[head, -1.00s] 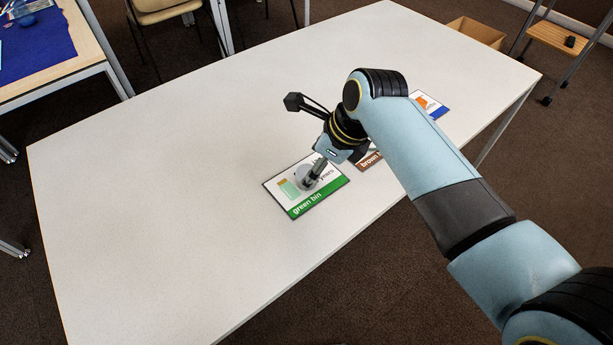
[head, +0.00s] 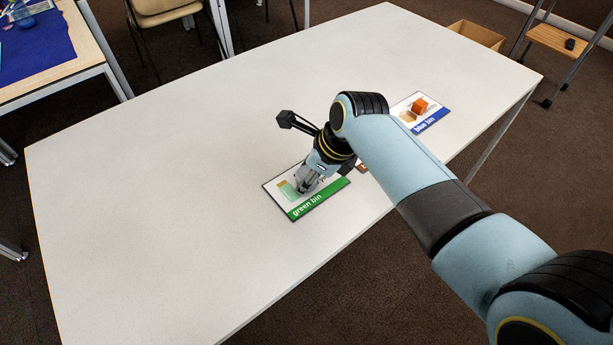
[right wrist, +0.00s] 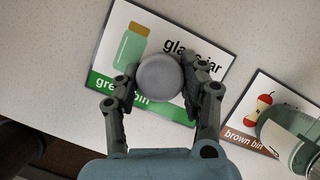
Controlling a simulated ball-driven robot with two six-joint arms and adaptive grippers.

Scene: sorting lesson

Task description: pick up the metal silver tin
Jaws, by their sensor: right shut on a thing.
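The silver tin (right wrist: 160,78) shows in the right wrist view as a round grey top between the fingers of my right gripper (right wrist: 160,92). The fingers are shut on its two sides. It is over the green bin card (right wrist: 215,55), which has a glass jar picture on it. I cannot tell whether the tin touches the card. In the head view my right gripper (head: 304,184) points down over the same card (head: 318,205), and the tin is mostly hidden there. My left gripper is not in view.
A brown bin card (right wrist: 245,135) lies to the right, with a clear greenish jar (right wrist: 300,145) on it. Further right is a blue bin card (head: 432,121) with an orange block shape (head: 419,106). The left part of the white table (head: 150,190) is clear.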

